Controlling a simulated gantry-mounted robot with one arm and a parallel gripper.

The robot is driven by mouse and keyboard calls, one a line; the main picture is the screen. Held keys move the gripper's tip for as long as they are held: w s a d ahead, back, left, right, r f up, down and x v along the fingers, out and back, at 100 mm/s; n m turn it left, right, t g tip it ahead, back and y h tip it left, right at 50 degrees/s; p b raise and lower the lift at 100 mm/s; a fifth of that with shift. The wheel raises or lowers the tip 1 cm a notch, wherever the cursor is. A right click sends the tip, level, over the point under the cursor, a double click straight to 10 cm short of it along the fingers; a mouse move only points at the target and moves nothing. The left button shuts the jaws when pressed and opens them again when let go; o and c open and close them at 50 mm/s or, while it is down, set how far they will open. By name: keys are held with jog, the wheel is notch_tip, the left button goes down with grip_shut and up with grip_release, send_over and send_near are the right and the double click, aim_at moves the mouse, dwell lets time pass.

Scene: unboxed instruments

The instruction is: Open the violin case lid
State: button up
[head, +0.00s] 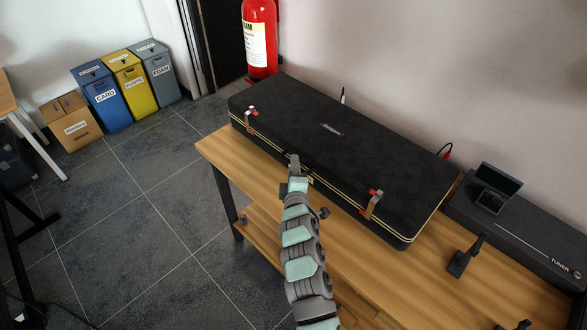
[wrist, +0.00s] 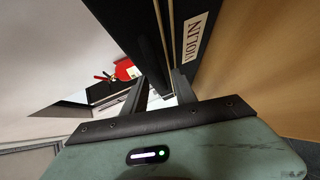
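The black violin case (head: 340,140) lies flat on the wooden table with its lid closed, pale trim running along the seam. Two metal latches with red parts sit on its front, a left latch (head: 250,115) and a right latch (head: 373,204). My gripper (head: 294,163) is at the middle of the case's front edge, between the latches. In the wrist view my gripper (wrist: 160,88) has its fingers apart, with the case's front (wrist: 150,35) and seam just beyond them. A white VIOLIN label (wrist: 196,36) shows there. I cannot tell whether the fingers touch the case.
A black tuner box (head: 520,225) and a small dark stand (head: 465,258) are right of the case on the table (head: 400,285). The wall is close behind. A red fire extinguisher (head: 260,35) stands behind the left end. Bins (head: 105,98) stand on the floor at left.

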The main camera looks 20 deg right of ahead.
jog(key=shift+w+d+f, duration=0.1)
jog(key=shift+w, duration=0.1)
jog(key=shift+c, duration=0.4)
grip_shut()
dwell(1.0)
